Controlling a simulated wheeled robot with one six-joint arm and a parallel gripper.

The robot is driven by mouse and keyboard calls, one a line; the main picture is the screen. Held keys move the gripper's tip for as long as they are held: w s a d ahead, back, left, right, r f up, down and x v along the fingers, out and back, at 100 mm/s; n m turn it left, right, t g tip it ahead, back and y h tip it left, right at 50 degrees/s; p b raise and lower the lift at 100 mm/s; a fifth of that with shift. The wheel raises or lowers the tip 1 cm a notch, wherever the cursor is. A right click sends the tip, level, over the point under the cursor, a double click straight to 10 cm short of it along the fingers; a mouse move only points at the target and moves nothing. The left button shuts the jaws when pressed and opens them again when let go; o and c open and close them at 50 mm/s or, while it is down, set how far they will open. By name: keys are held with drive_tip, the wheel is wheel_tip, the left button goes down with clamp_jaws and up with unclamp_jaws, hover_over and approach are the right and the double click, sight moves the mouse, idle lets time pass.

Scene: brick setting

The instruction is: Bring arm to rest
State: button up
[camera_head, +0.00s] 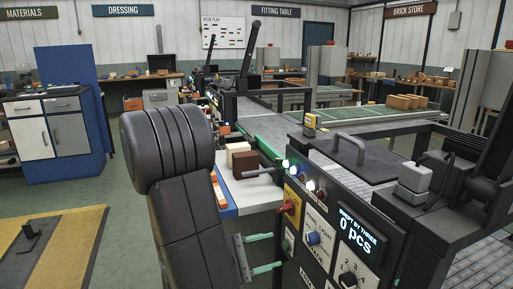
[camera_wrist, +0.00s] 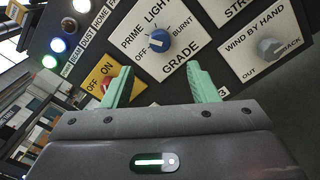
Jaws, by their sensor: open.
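My gripper (camera_head: 272,252) is open, with two green fingers apart and nothing between them. In the wrist view my gripper (camera_wrist: 161,86) points at a black control panel (camera_wrist: 212,55). The blue PRIME LIGHT knob (camera_wrist: 160,40) shows beyond the gap between the fingers. The left finger partly covers the yellow ON/OFF plate (camera_wrist: 95,72) and its red switch. I cannot tell how far the fingertips are from the panel. In the head view my arm rises at the left of the panel, bent at a thick dark joint.
The panel carries a display (camera_head: 359,238) reading "0 pcs" and a red switch (camera_head: 290,207). A white table edge (camera_head: 250,192) with brown and cream blocks lies behind my arm. A blue cabinet (camera_head: 70,95) stands left. Open floor (camera_head: 115,235) with yellow stripes lies front left.

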sight(308, 239)
drive_tip(key=shift+x, duration=4.85)
drive_tip(key=shift+a, duration=0.15)
drive_tip(key=v, duration=1.3)
drive_tip(key=x, duration=1.4)
drive_tip(key=shift+s, duration=0.1)
drive_tip(key=shift+r+n+p, duration=0.2)
drive_tip(key=shift+n+p, duration=0.1)
drive_tip(key=shift+p, duration=0.7)
drive_tip(key=shift+n+p, duration=0.6)
drive_tip(key=shift+p, duration=0.3)
drive_tip(key=n+p, duration=0.5)
drive_tip(key=p, duration=0.3)
drive_tip(key=n+p, duration=0.2)
drive_tip(key=shift+f+p, duration=0.15)
drive_tip(key=shift+p, duration=0.15)
